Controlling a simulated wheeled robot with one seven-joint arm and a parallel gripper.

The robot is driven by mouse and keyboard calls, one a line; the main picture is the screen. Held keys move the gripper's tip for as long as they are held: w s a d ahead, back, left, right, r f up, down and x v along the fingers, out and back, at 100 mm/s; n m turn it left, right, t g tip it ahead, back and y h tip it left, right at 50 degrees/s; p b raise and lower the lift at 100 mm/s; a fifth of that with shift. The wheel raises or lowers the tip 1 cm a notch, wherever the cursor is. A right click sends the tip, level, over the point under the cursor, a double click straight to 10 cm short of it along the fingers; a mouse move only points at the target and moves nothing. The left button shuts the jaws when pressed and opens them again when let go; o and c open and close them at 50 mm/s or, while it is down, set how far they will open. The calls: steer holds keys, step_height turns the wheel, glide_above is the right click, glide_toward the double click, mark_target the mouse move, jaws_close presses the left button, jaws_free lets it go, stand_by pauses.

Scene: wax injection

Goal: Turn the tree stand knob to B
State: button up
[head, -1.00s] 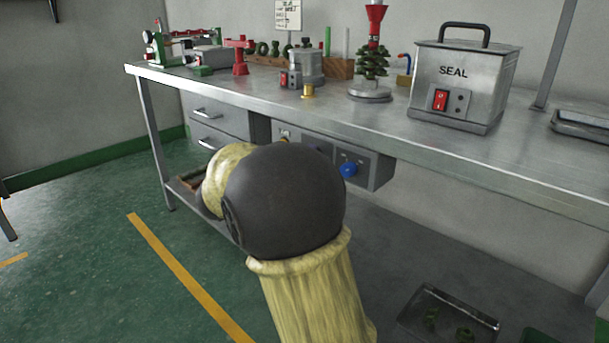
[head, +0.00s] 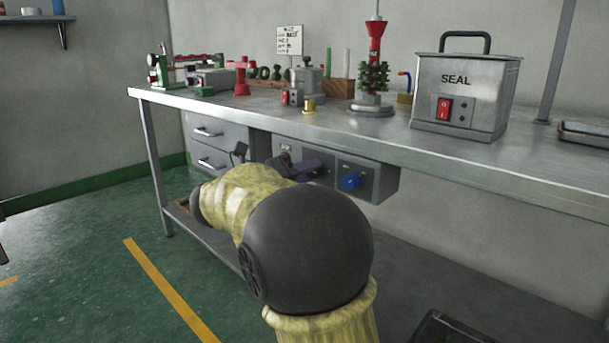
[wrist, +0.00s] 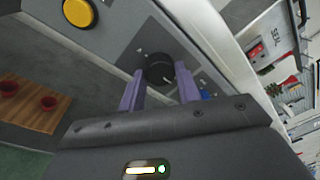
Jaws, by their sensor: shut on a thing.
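A round black knob (wrist: 158,70) with a pale pointer line sits on the grey control panel (head: 379,183) under the bench. In the wrist view, my gripper (wrist: 160,78) has its two purple fingers on either side of this knob and is shut on it. In the head view, my gripper (head: 310,166) reaches the panel and hides the knob. The tree stand (head: 372,108), with a green tree and red top, stands on the bench above.
A blue knob (head: 351,181) is to the right on the panel; a yellow button (wrist: 78,13) shows in the wrist view. The steel bench edge (head: 440,152) overhangs the panel. Drawers (head: 208,132) are to the left. A SEAL box (head: 463,95) stands on the bench.

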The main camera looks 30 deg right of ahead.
steer(key=o, duration=1)
steer(key=p+v, duration=0.6)
steer(key=v, duration=1.1)
steer(key=shift+a+p, duration=0.25)
steer(key=shift+p, duration=0.1)
